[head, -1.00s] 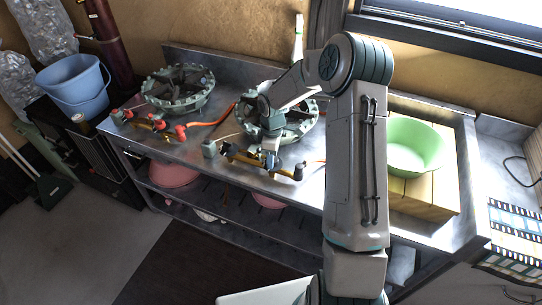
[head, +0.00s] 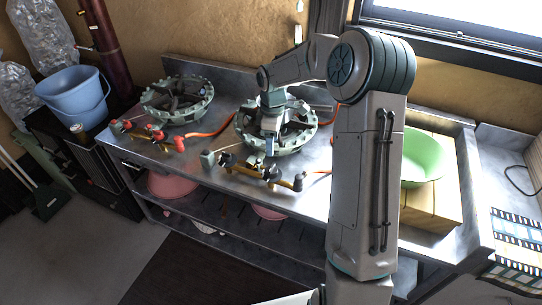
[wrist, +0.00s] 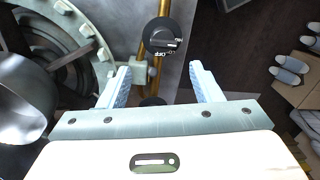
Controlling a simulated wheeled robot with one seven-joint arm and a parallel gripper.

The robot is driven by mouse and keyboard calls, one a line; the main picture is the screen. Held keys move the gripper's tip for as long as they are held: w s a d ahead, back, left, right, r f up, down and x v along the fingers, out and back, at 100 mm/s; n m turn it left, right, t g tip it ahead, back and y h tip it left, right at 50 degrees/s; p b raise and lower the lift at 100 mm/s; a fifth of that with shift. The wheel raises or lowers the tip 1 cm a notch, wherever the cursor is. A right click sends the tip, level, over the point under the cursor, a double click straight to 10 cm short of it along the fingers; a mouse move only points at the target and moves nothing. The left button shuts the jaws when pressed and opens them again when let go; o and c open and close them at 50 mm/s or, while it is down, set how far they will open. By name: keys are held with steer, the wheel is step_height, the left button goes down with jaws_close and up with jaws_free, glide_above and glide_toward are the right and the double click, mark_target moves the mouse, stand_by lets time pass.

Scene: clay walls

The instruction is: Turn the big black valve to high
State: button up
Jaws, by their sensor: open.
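The big black valve (wrist: 163,36) is a round black knob with small white lettering on a brass pipe (wrist: 140,75), seen in the wrist view beyond my fingertips. A second dark round part (wrist: 152,102) sits lower, between my fingers. In the head view the brass pipe with dark knobs (head: 262,170) runs along the front of the right burner. My gripper (wrist: 158,75) is open and empty, with its two pale fingers apart and not touching the knob. In the head view my gripper (head: 270,147) hangs over the burner's front edge.
The right burner (head: 300,137) is close beside my gripper. The left burner (head: 178,100) has its own pipe with red knobs. A green bowl (head: 422,158) stands on a wooden box (head: 430,212) to the right. Orange hoses lie on the steel counter.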

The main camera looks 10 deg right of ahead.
step_height(320, 180, up, 3)
steer(key=shift+w+r, duration=0.15)
stand_by(0.4)
steer(key=s+r+m+t+h, duration=0.2)
steer(key=s+r+m, duration=0.55)
steer(key=s, duration=0.65)
steer(key=s+r+m+t+y, duration=0.1)
steer(key=s+m, duration=0.4)
steer(key=s, duration=1.1)
steer(key=shift+a+r+m+t+y, duration=0.3)
steer(key=shift+a+m+t, duration=0.05)
steer(key=shift+a+t, duration=0.1)
